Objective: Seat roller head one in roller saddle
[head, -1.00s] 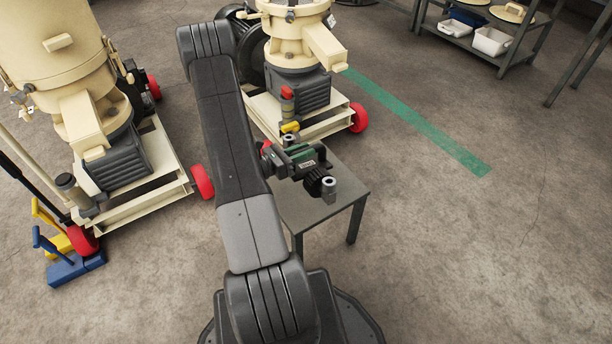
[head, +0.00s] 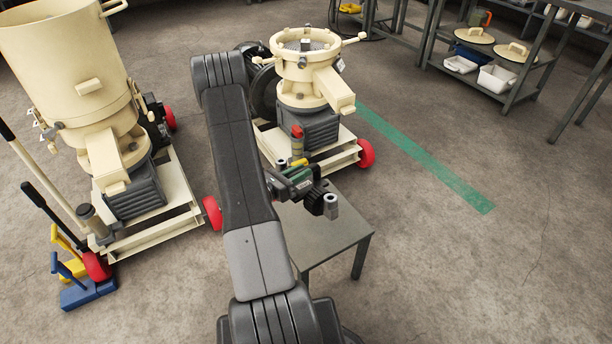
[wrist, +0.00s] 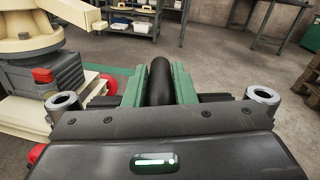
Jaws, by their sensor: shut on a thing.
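In the wrist view, the green jaws of my gripper (wrist: 159,84) are shut on a black rounded bar (wrist: 161,78), seemingly part of roller head one. The cream pellet mill (head: 322,84) stands behind, with an open round top. I cannot pick out the roller saddle.
The small grey table (head: 330,236) stands below the gripper. A taller cream machine (head: 72,75) on a red-wheeled frame is at left, with blue and yellow items (head: 82,287) beside it. A shelf rack (head: 497,85) holds round lids and bins. Floor right of the table is clear.

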